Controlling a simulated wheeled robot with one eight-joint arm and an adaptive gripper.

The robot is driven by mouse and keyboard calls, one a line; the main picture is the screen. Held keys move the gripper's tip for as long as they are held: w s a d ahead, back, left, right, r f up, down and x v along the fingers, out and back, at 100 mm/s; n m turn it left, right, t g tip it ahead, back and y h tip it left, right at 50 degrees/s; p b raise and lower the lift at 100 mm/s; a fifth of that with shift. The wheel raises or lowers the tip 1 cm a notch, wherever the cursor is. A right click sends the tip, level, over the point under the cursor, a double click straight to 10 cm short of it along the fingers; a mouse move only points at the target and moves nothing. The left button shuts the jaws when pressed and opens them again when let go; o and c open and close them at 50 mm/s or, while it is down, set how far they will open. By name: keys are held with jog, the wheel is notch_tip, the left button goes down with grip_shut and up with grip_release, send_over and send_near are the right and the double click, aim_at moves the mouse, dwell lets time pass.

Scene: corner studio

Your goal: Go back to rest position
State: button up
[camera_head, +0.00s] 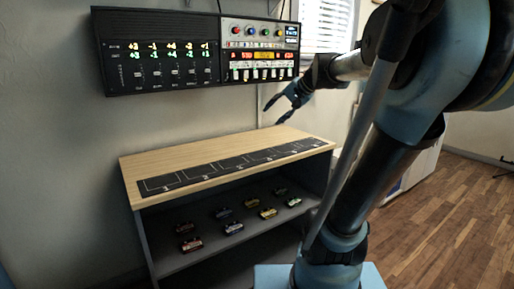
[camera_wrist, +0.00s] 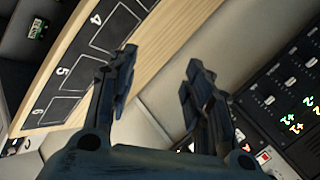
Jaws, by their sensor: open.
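My gripper (camera_head: 275,113) is open and empty in the head view. It hangs in the air above the right back part of the wooden cabinet top (camera_head: 190,160), in front of the wall and just below the control panel. In the wrist view my gripper (camera_wrist: 160,75) shows two dark fingers spread apart with nothing between them. The cabinet top's light wood edge (camera_wrist: 165,45) and a black mat with numbered boxes (camera_wrist: 85,50) lie beyond the fingers. My arm comes in from the right of the head view, bent, and hides part of the room.
A black control panel (camera_head: 160,77) with lit digits and sliders is on the wall, close to my gripper. Several toy cars (camera_head: 233,227) stand on the cabinet's lower shelf (camera_head: 205,250). The black numbered mat (camera_head: 235,166) is bare. Open wooden floor (camera_head: 450,220) lies at the right.

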jog(key=s+d+f+n+g+h, duration=0.1)
jog(key=s+d+f+h, duration=0.1)
jog(key=s+f, duration=0.6)
jog(key=s+d+f+n+g+h, duration=0.2)
jog(key=s+d+f, duration=0.3)
jog(key=s+f, duration=0.3)
jog(key=s+d+f+n+g+h, duration=0.1)
jog(key=s+d+f+h, duration=0.2)
jog(key=s+f, duration=0.5)
notch_tip(320, 180, down, 4)
jog(key=shift+d+r+n, duration=0.25)
jog(key=shift+d+n, duration=0.05)
jog(key=shift+d, duration=0.45)
jog(key=shift+w+f, duration=0.2)
jog(key=shift+w, duration=0.25)
jog(key=shift+c, duration=0.2)
